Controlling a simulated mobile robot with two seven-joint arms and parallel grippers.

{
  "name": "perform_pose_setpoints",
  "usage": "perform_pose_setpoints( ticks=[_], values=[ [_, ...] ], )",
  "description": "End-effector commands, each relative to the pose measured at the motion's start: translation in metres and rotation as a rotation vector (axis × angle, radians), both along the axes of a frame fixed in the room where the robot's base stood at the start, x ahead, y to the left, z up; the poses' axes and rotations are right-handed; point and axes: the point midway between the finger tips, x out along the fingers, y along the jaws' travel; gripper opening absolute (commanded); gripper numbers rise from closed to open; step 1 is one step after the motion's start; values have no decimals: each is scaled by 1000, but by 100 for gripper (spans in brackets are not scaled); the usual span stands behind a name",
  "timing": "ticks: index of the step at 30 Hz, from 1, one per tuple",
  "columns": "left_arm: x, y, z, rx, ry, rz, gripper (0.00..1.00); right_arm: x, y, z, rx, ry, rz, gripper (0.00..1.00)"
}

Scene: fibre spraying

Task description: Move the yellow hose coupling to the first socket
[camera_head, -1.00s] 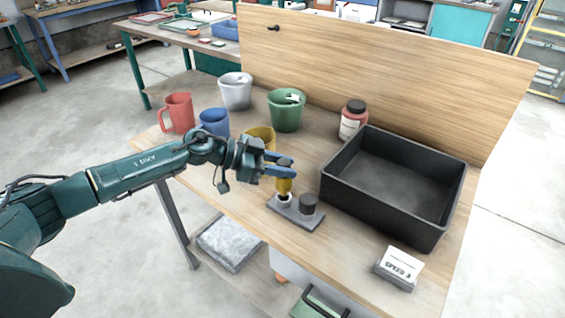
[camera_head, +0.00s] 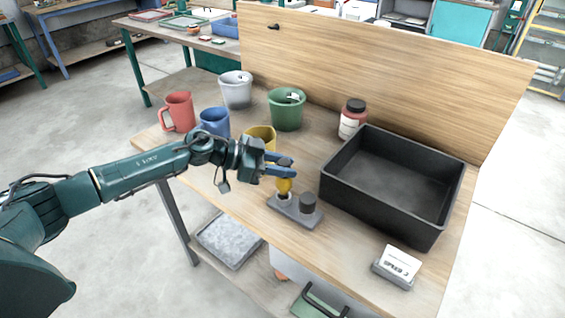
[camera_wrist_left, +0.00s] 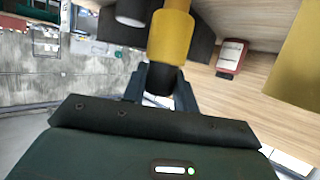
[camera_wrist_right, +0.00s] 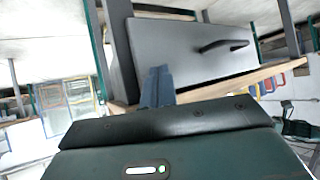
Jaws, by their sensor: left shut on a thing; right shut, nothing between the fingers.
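The yellow hose coupling (camera_head: 284,185) is between the fingers of my left gripper (camera_head: 282,167), above the left position of a grey two-position base (camera_head: 295,212). In the left wrist view the yellow coupling (camera_wrist_left: 171,38) has a black end between the fingertips. A dark cylinder (camera_head: 308,202) stands on the base's right position. The fingers partly hide the coupling's top; I cannot tell whether its lower end touches the base. My right gripper (camera_wrist_right: 157,86) shows only in its wrist view, shut and empty.
A black open bin (camera_head: 385,226) stands right of the base. Behind are a yellow cup (camera_head: 262,135), a blue mug (camera_head: 214,122), a red mug (camera_head: 178,112), a green bucket (camera_head: 287,112) and a red bottle (camera_head: 352,120). A label stand (camera_head: 398,264) is at front right.

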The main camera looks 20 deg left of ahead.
Motion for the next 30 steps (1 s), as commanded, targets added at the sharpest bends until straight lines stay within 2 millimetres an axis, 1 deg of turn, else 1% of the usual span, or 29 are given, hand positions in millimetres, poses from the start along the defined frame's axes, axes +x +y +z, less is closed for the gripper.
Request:
perform_pose_setpoints(
  ticks=[14, 30],
  values=[
    [0, 0, -1, -1, -1, 1, 2, -1, -1, 1, -1, 1, 1, 0],
    [0, 0, -14, -1, -1, 1, 2, -1, -1, -2, -1, 2, 1, 0]
  ],
)
